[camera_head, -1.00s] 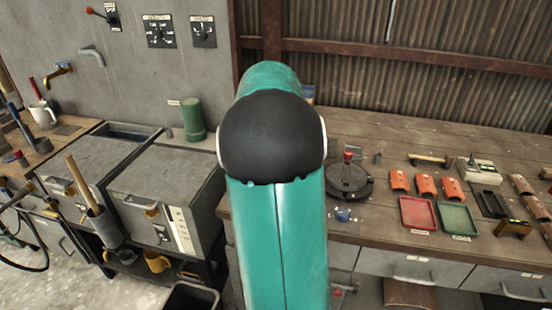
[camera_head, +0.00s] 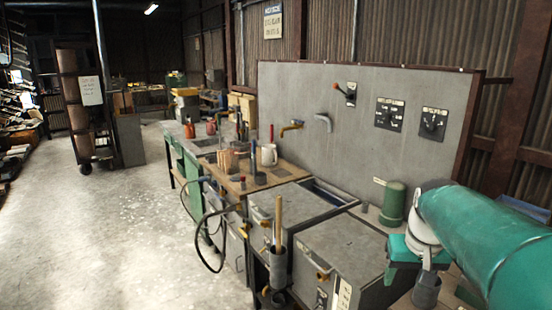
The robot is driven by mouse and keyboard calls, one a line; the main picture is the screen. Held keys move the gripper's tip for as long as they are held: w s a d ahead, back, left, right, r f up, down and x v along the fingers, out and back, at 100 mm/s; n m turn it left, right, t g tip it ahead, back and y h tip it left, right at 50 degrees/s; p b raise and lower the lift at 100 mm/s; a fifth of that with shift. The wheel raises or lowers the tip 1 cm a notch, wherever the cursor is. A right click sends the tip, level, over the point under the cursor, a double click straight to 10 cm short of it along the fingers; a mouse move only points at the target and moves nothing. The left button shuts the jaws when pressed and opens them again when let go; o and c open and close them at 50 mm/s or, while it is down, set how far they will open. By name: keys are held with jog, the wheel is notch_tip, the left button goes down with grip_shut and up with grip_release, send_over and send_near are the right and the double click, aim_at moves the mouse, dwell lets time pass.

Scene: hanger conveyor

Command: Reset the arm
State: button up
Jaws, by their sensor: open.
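My arm comes in from the right edge as a thick teal link with a pale joint at its end. My gripper (camera_head: 416,268) is at that end, a small teal part pointing down over the right end of the grey bench unit. It is open, and I see nothing held in it. Its fingertips are small and partly lost against the dark things behind them. A green cylinder (camera_head: 393,204) stands on the bench just left of the arm.
A grey panel (camera_head: 300,95) with a lever and dials stands behind the bench. A wooden-handled tool (camera_head: 278,222) stands in a holder at the bench front. A black hose (camera_head: 203,240) loops off the bench side. The concrete floor (camera_head: 125,230) at left is open.

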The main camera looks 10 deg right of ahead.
jog(key=s+a+f+n+t, duration=0.1)
jog(key=s+a, duration=0.3)
jog(key=a, duration=0.5)
jog(key=s+a+f+n+t, duration=0.1)
jog(key=s+a, duration=0.4)
jog(key=a, duration=0.5)
jog(key=shift+s+a+n+t+y, duration=0.35)
jog(key=shift+n+t, duration=0.25)
jog(key=shift+n, duration=0.2)
jog(key=shift+d+f, duration=0.1)
jog(key=shift+c, duration=0.4)
jog(key=c, duration=0.3)
jog(key=shift+d, duration=0.15)
